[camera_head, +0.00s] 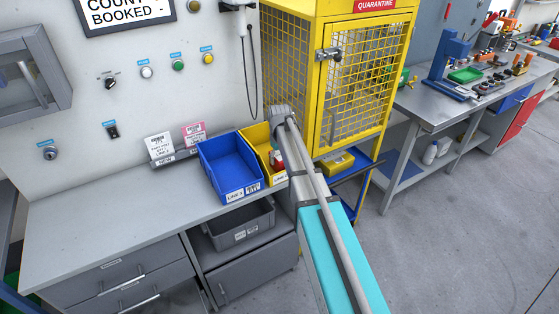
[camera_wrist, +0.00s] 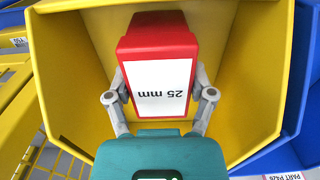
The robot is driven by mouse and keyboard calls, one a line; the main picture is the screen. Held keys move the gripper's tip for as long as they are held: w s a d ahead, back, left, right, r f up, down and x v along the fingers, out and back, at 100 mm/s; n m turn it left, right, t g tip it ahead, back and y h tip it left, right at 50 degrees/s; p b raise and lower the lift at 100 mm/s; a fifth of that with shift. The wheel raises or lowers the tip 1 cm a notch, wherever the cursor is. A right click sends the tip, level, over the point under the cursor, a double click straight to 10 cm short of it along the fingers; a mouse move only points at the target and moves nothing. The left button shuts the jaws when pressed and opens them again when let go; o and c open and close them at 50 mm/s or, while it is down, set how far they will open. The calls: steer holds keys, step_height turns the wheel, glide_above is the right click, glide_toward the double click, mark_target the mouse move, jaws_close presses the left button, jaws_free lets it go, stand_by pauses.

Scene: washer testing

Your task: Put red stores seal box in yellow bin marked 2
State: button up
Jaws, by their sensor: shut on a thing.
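The red seal box (camera_wrist: 160,70) has a white label reading "25 mm", upside down in the wrist view. My gripper (camera_wrist: 160,92) is shut on it, one finger on each side. The box is inside or just over the open mouth of the yellow bin (camera_wrist: 245,85), with yellow walls around it. I cannot tell whether it touches the bin floor. In the head view the yellow bin (camera_head: 251,136) stands on the grey bench, and my arm covers part of it. A little of the red box (camera_head: 276,160) shows there beside my gripper (camera_head: 279,152).
A blue bin (camera_head: 226,170) stands directly left of the yellow one. The yellow mesh quarantine cage (camera_head: 360,85) rises close on the right. Small sign cards (camera_head: 160,147) stand at the wall. The left part of the bench (camera_head: 100,220) is clear. A grey crate (camera_head: 240,228) sits below.

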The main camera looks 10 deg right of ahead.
steer(key=shift+f, duration=0.15)
steer(key=o, duration=1.1)
step_height(320, 180, up, 12)
steer(key=p, duration=1.2)
steer(key=shift+r, duration=0.2)
stand_by(0.3)
steer(key=s+a+m, duration=0.1)
steer(key=s+m, duration=0.2)
steer(key=s, duration=2.2)
steer(key=shift+s+m, duration=0.4)
steer(key=shift+a, duration=0.1)
